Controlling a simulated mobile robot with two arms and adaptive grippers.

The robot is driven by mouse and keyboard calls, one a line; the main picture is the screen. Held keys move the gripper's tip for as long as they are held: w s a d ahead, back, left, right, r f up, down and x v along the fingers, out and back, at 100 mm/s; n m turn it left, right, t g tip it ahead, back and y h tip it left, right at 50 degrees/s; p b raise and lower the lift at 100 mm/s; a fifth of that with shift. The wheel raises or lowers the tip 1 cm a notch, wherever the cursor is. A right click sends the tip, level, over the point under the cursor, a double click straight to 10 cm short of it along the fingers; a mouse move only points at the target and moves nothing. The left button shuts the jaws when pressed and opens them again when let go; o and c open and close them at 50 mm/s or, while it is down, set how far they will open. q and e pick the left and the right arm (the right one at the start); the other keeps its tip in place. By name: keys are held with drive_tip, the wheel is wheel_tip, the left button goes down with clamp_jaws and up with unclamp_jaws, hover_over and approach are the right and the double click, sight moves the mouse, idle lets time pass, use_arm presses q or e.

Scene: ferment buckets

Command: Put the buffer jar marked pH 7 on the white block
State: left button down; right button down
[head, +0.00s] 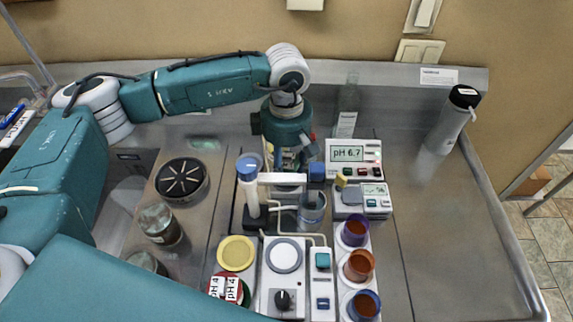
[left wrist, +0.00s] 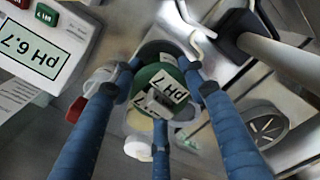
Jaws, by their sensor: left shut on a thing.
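My left gripper (head: 284,157) is shut on the pH 7 buffer jar, a small jar with a green lid (left wrist: 160,84) and a white pH 7 label. In the left wrist view the blue fingers (left wrist: 155,105) close around it. In the head view the fingers are mostly hidden behind the electrode stand, and the jar cannot be made out. I cannot pick out the white block with certainty; the gripper may hide it. My right gripper is not in view.
A pH meter (head: 348,154) reading 6.7 stands right of the gripper. The electrode stand (head: 249,187) with its white arm is in front, above a beaker (head: 311,212).

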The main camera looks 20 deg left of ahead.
use_arm(q)
drive_tip(key=c, duration=1)
unclamp_jaws()
drive_tip(key=shift+r+p, duration=0.2)
drive_tip(key=shift+p, duration=0.1)
drive_tip(key=shift+r+b, duration=0.2)
drive_tip(key=shift+b, duration=0.1)
wheel_tip(320, 180, up, 11)
drive_tip(key=b, duration=0.3)
drive_tip(key=shift+f, duration=0.2)
drive_tip(key=shift+r, duration=0.45)
